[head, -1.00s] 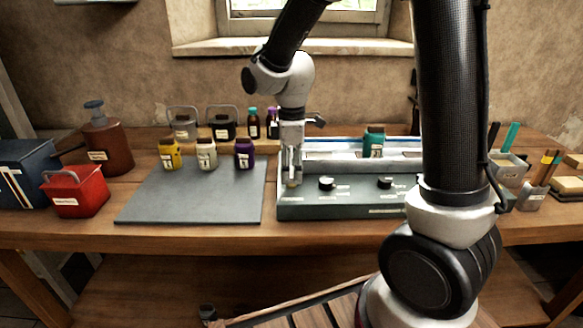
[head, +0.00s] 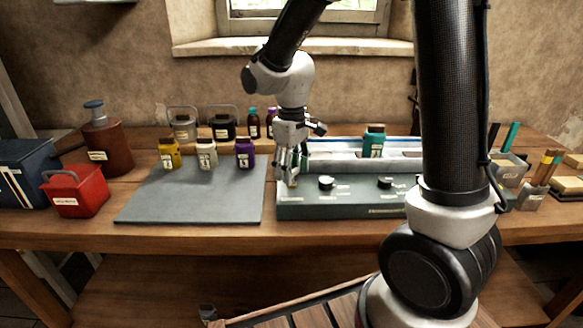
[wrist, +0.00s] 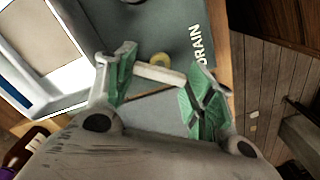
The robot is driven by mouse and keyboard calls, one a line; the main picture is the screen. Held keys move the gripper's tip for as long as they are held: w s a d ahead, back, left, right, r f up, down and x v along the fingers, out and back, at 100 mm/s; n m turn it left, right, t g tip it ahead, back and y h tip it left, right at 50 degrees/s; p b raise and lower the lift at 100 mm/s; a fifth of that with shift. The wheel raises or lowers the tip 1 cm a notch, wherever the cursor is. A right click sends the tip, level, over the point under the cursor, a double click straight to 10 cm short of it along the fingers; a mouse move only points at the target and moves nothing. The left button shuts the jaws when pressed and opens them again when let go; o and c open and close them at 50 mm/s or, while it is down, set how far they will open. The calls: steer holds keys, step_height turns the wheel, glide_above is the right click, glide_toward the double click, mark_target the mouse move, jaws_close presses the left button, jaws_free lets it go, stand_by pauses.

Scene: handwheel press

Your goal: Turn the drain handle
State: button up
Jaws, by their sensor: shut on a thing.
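The drain handle (wrist: 158,75) is a pale bar by a yellow hub in the wrist view, beside the white DRAIN lettering on the grey-green panel. My gripper (wrist: 164,82) has its green-padded fingers on either side of the bar, shut on it. In the head view my gripper (head: 288,177) points down at the left end of the press unit (head: 340,207). There the fingers mostly hide the handle.
The mat's front is clear.

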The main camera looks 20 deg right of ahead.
steer(key=m, duration=0.5)
steer(key=shift+m, duration=0.3)
steer(key=m, duration=0.4)
steer(key=shift+m, duration=0.3)
steer(key=o, duration=1)
step_height(320, 180, up, 12)
stand_by(0.5)
